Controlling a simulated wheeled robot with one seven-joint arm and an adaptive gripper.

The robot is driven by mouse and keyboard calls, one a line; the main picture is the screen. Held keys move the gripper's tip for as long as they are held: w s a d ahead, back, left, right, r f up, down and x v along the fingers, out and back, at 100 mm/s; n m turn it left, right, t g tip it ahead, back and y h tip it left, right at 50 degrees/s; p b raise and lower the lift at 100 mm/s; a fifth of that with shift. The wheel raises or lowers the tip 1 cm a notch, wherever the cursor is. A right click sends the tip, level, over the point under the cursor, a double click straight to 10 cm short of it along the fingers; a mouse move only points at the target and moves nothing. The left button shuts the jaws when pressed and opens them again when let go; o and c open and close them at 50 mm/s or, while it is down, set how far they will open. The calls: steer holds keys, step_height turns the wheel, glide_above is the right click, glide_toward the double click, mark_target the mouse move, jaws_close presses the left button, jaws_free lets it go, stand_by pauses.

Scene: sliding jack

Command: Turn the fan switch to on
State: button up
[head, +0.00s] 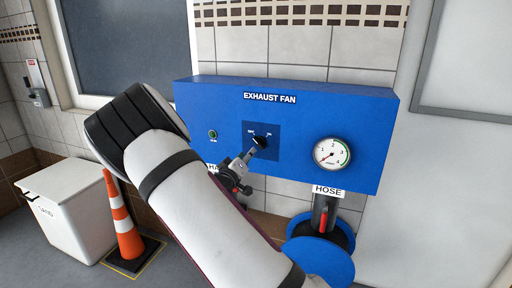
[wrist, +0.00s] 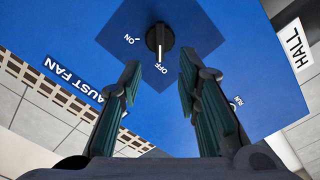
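The fan switch is a black rotary knob (wrist: 159,40) on a darker blue square plate of the exhaust fan panel. In the wrist view its white line points at the OFF label, with the ON label to the left. The knob also shows in the head view (head: 260,142), partly behind my gripper's tip. My gripper (wrist: 159,60) is open, its fingers apart and empty. The fingertips are in front of the panel, just short of the knob in the wrist view. I cannot tell whether either tip touches anything.
The blue panel (head: 340,108) carries a green lamp (head: 212,134) and a round gauge (head: 332,154). A blue hose reel (head: 335,262) sits below right. A traffic cone (head: 122,220) and a white bin (head: 75,205) stand at left.

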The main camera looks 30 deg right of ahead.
mark_target(258, 144)
steer(key=x, duration=0.9)
steer(key=shift+w+d, duration=0.2)
jaws_close()
